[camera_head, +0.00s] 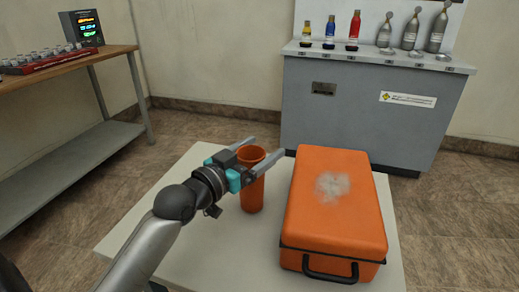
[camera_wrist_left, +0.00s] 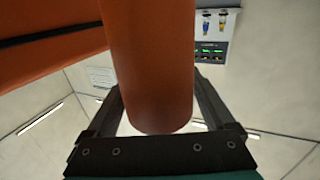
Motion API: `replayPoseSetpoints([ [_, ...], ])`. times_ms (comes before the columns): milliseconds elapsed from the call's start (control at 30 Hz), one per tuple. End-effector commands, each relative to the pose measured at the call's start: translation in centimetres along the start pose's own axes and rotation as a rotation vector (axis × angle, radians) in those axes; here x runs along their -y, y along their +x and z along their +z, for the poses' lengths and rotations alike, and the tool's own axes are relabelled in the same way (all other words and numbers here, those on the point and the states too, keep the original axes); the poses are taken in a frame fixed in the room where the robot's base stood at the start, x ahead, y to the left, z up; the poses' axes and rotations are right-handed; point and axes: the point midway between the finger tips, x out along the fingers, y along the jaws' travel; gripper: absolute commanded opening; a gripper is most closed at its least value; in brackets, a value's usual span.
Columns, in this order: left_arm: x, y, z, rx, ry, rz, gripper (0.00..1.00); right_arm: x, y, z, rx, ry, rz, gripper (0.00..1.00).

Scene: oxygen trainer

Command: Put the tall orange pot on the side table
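The tall orange pot (camera_head: 252,192) stands upright on the white table (camera_head: 190,229), left of the orange case. My left gripper (camera_head: 267,146) is at the pot's upper part, one finger on its far side and one on its near side. The fingers are spread wide, and a gap shows by the far finger. In the left wrist view the pot (camera_wrist_left: 150,70) lies between the two fingers (camera_wrist_left: 160,95). Any contact is hard to tell. I cannot tell which table is the side table. My right gripper is not in view.
A large orange case (camera_head: 335,215) fills the table's right part. A wooden-topped bench (camera_head: 62,71) at left holds a rack (camera_head: 45,60) and a lit display (camera_head: 88,27). A grey cabinet (camera_head: 350,105) at the back carries several bottles. Free table surface lies left of the pot.

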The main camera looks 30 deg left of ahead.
Motion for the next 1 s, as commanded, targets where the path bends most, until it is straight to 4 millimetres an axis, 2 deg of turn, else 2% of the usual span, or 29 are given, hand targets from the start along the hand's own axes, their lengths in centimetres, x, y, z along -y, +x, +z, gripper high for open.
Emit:
replayPoseSetpoints([
  [100,0.0,0.0,0.0,0.000,0.000,0.000,1.00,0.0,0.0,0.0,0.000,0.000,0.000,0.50],
  [467,0.0,-0.3,-0.3,0.001,0.001,0.000,1.00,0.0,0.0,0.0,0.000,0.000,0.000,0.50],
  [1000,0.0,-6.5,-0.2,0.004,0.002,0.000,1.00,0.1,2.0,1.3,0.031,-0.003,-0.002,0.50],
])
